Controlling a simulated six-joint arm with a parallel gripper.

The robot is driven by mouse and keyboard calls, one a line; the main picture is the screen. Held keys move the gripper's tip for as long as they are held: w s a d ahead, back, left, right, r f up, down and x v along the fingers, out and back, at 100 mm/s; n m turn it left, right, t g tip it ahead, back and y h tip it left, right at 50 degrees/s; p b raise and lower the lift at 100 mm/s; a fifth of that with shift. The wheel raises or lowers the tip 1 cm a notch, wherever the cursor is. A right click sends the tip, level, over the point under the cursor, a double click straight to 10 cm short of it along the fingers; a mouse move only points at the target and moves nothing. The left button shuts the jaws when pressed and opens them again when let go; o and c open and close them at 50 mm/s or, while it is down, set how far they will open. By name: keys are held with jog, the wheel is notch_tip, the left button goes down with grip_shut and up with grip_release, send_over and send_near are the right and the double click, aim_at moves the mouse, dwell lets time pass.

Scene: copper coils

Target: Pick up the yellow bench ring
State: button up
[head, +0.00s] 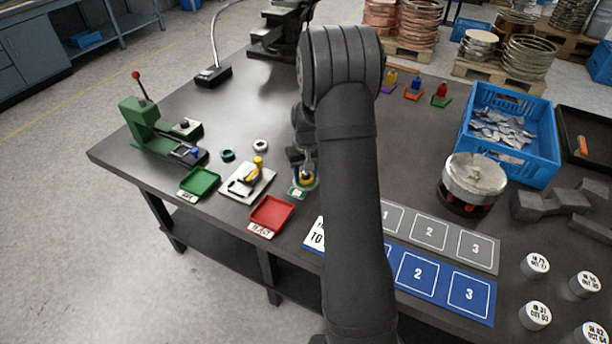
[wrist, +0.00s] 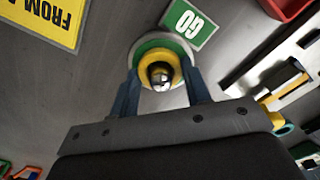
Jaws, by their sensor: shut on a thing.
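The yellow bench ring (wrist: 144,66) sits between the two fingers of my gripper (wrist: 162,76) in the wrist view, and the fingers are shut on it. A dark post with a shiny tip shows in the ring's opening. Beneath it is a round green and white base (wrist: 147,45) with a green GO label (wrist: 187,22). In the head view the yellow ring (head: 307,180) is small and low under my gripper (head: 304,172), and my arm covers part of it. I cannot tell whether the ring touches the base.
A white fixture plate with a yellow-handled clamp (head: 258,178), a red tray (head: 271,213) and a green tray (head: 199,183) lie to the left. A blue crate (head: 548,150) and a metal drum (head: 474,177) stand right.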

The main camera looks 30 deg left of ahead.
jog(key=shift+r, duration=0.5)
jog(key=r, duration=0.3)
jog(key=shift+d+r, duration=0.25)
jog(key=shift+r, duration=0.05)
jog(key=d+r, duration=0.9)
jog(key=d, duration=0.2)
jog(key=shift+w+r, duration=0.25)
jog(key=shift+w, duration=0.05)
jog(key=s+a+f+n, duration=0.2)
jog(key=a+n, duration=0.1)
jog(key=a, duration=0.9)
jog(key=s+a+f+n, duration=0.1)
jog(key=s+a+n, duration=0.15)
jog(key=a, duration=1.05)
jog(key=shift+s+a+f+n, duration=1)
jog(key=shift+s+a+f, duration=0.45)
jog(key=shift+s+a, duration=1.2)
jog(key=shift+s+a+f+n, duration=1.05)
jog(key=shift+s+a+f, duration=0.7)
jog(key=shift+a, duration=1.65)
jog(key=shift+s+a+f+n, duration=1.1)
jog(key=shift+s+a, duration=1.45)
jog(key=shift+a, duration=0.45)
